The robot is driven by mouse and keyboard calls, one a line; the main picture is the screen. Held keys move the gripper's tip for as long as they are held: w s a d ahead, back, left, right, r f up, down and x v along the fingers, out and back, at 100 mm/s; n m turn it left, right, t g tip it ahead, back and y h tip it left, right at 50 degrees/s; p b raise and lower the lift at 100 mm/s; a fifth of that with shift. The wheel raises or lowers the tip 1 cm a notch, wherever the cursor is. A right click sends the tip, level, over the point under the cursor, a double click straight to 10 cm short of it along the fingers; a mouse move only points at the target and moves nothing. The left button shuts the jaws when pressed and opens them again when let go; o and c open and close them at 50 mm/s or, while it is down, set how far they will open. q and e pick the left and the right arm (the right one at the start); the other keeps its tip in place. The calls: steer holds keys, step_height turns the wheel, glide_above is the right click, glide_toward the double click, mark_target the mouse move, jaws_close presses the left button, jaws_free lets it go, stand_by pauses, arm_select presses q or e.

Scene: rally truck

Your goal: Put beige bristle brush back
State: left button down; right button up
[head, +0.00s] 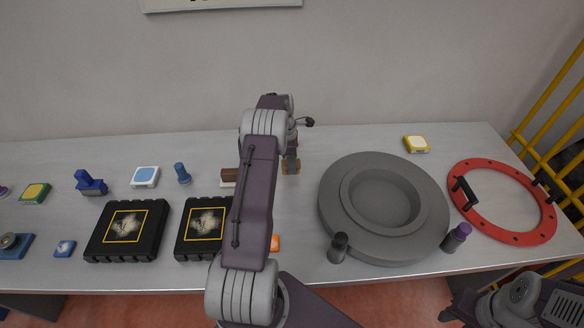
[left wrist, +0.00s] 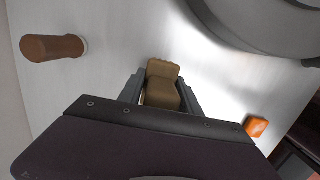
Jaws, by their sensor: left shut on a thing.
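The beige bristle brush (head: 291,167) is a small tan block at the back middle of the table, left of the round grey part. In the left wrist view the brush (left wrist: 162,84) sits between the two dark fingers. My left gripper (head: 290,160) points down and is shut on it. I cannot tell whether the brush touches the table. My left arm crosses the middle of the head view and hides some table. My right gripper (head: 448,300) is at the bottom right edge, its fingers apart and empty, away from the brush.
A brown-and-white brush (head: 229,176) lies just left of my left gripper. The grey round part (head: 335,215) is to the right, with a red ring (head: 481,229) beyond. Two black cases (head: 98,246) and an orange item (left wrist: 256,126) are nearer the front. Yellow bars stand right.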

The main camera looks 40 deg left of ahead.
arm_select(q)
step_height(320, 180, down, 3)
steer(key=shift+r+p, duration=0.15)
steer(key=shift+p, duration=0.4)
steer(key=shift+f, duration=0.25)
steer(key=shift+f+b, duration=0.25)
steer(key=shift+b, duration=0.05)
steer(key=c, duration=0.8)
jaws_free()
steer(key=shift+c, duration=0.2)
steer(key=r, duration=0.6)
steer(key=s+r+b, duration=0.1)
steer(key=r, duration=0.2)
steer(key=shift+a+r, duration=0.1)
steer(key=shift+a, duration=0.25)
